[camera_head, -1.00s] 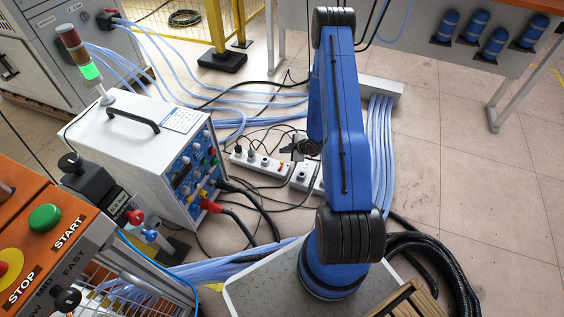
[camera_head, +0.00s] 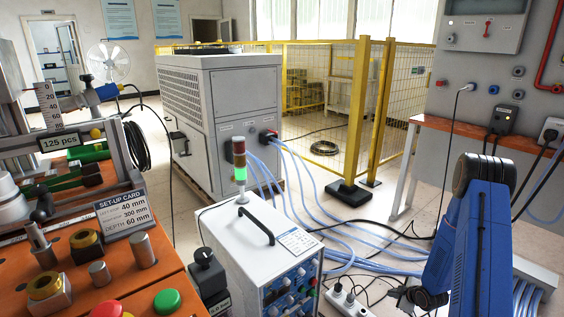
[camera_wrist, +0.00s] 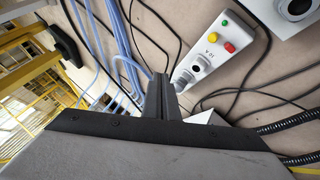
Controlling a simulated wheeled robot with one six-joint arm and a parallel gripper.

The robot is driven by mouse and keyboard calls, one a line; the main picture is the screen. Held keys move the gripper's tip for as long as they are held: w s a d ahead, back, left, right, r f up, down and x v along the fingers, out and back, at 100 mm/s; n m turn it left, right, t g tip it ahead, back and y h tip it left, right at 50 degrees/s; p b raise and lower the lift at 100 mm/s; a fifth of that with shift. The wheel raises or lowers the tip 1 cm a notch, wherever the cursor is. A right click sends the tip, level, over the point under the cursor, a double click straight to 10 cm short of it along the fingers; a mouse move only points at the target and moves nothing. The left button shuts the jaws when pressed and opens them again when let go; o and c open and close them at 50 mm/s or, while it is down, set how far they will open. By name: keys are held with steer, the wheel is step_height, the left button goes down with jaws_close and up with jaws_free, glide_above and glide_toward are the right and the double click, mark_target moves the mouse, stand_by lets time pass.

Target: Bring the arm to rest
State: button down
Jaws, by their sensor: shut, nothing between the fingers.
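My blue arm (camera_head: 480,230) is folded at the lower right of the head view, its lower part cut off by the bottom edge. My gripper shows in the wrist view (camera_wrist: 162,92), with its two dark fingers close together and nothing between them. The same area, with a white power strip (camera_head: 345,303), shows at the bottom of the head view, left of my arm.
A white heater unit (camera_head: 225,240) with a lit green signal lamp (camera_head: 240,174) stands left of my arm. An orange control bench (camera_head: 120,285) fills the lower left. A grey cabinet (camera_head: 240,95) and yellow fence (camera_head: 353,120) stand behind. Blue hoses (camera_head: 300,205) cross the floor.

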step_height(320, 180, up, 27)
steer(key=s+a+m+g+h, duration=0.1)
steer(key=s+a+m+h, duration=0.2)
steer(key=m, duration=0.1)
steer(key=s+a+r+m+g, duration=0.1)
steer(key=s+a+r+m, duration=0.4)
steer(key=s+r, duration=0.8)
steer(key=s+a+r+m, duration=0.1)
steer(key=s+a+r, duration=0.2)
steer(key=s, duration=0.5)
steer(key=s+a+r+m, duration=0.1)
steer(key=s+a+r, duration=0.3)
steer(key=s, duration=0.4)
steer(key=s+a+r+m+g+y, duration=0.1)
steer(key=s+a+r, duration=0.3)
steer(key=s, duration=0.5)
steer(key=shift+a, duration=0.6)
